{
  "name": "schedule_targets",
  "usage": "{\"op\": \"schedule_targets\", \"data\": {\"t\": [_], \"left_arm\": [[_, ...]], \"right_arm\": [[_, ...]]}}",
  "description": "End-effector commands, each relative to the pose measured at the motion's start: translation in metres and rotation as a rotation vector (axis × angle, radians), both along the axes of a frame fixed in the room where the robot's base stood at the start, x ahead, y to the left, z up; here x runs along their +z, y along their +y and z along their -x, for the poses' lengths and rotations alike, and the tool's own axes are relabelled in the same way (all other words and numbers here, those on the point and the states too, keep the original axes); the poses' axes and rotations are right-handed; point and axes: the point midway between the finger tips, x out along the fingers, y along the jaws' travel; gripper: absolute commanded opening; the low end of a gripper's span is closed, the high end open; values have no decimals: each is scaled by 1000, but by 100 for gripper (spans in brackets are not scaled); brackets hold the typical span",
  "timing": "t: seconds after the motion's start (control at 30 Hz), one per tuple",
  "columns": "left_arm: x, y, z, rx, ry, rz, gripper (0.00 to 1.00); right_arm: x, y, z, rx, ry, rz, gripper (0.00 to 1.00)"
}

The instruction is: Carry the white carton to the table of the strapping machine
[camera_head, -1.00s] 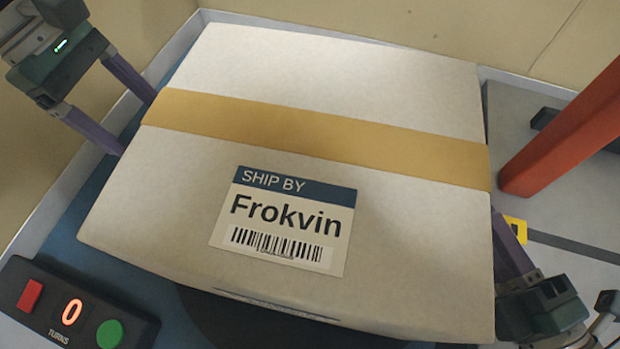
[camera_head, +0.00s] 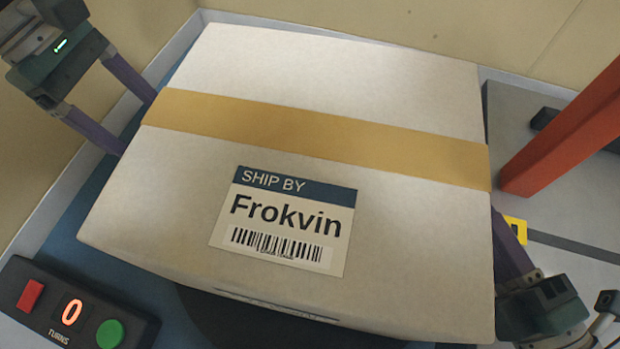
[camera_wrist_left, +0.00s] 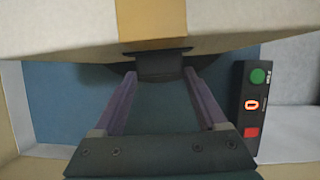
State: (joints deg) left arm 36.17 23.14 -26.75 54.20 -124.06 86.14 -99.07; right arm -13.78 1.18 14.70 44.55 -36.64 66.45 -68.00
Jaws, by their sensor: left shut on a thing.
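The white carton (camera_head: 300,215) fills the middle of the head view, with a tan tape band and a "SHIP BY Frokvin" label on top. It is over a blue surface with a dark round plate partly hidden below it. My left gripper (camera_head: 138,125) is at its left side. In the left wrist view my left gripper (camera_wrist_left: 160,75) has its fingers around a dark block at the side of the carton (camera_wrist_left: 230,25), shut on it. My right gripper (camera_head: 508,248) is at the carton's right side, its fingertips hidden. I cannot identify the strapping machine's table.
A dark control box (camera_head: 75,310) with a red button, a green button and a counter reading 0 "TURNS" stands at the lower left. A red-orange post (camera_head: 570,130) rises at the right above grey floor. Beige walls (camera_head: 400,25) stand close behind and left.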

Motion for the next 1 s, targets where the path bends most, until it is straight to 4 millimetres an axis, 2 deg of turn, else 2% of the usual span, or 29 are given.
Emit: {"op": "schedule_targets", "data": {"t": [0.37, 0.8, 1.0], "left_arm": [[10, 0, -2, 1, -4, 3, 0], [48, 0, -2, 1, -5, 3, 0], [54, 0, -2, 1, -6, 2, 0]], "right_arm": [[10, 0, -1, 0, -9, -1, 0], [48, -1, -1, 0, -8, -1, 0], [54, -1, -1, 0, -7, 0, 0]]}}
